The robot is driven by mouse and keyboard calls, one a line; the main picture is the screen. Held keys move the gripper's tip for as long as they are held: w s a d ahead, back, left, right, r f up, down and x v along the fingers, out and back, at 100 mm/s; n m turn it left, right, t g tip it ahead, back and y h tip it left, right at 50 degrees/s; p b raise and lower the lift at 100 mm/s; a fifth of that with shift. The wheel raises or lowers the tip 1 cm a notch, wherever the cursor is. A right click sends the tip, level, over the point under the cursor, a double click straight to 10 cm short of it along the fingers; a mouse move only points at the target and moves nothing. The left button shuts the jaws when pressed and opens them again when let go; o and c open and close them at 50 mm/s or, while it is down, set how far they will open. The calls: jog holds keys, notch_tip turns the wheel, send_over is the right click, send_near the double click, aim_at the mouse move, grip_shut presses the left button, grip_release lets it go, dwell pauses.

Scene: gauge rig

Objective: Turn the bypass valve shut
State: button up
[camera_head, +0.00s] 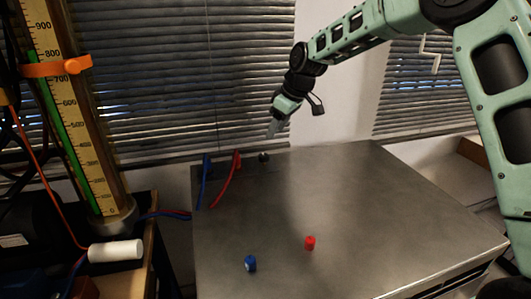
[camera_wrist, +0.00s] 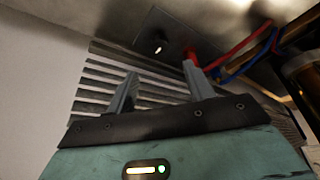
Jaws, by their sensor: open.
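A small dark knob (camera_head: 263,157) sits at the back edge of the grey metal bench top, just right of the red hose. What looks like the same knob (camera_wrist: 158,47) shows in the wrist view on a metal plate, with a bright glint. No label shows, so I cannot tell for certain that it is the bypass valve, nor its turn position. My gripper (camera_head: 274,127) is above the back edge of the bench, in front of the blinds, pointing down. In the wrist view my gripper (camera_wrist: 161,88) has its fingers apart with nothing between them.
A blue hose (camera_head: 204,180) and a red hose (camera_head: 227,180) rise beside the knob. A blue cap (camera_head: 250,263) and a red cap (camera_head: 310,243) stand on the bench top (camera_head: 380,200), otherwise clear. A gauge column (camera_head: 75,120) with an orange clamp (camera_head: 56,66) stands at left.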

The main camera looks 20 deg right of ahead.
aim_at(264, 155)
jog(key=x, duration=1)
jog(key=shift+a+f, duration=0.1)
jog(key=shift+f, duration=0.15)
jog(key=c, duration=1)
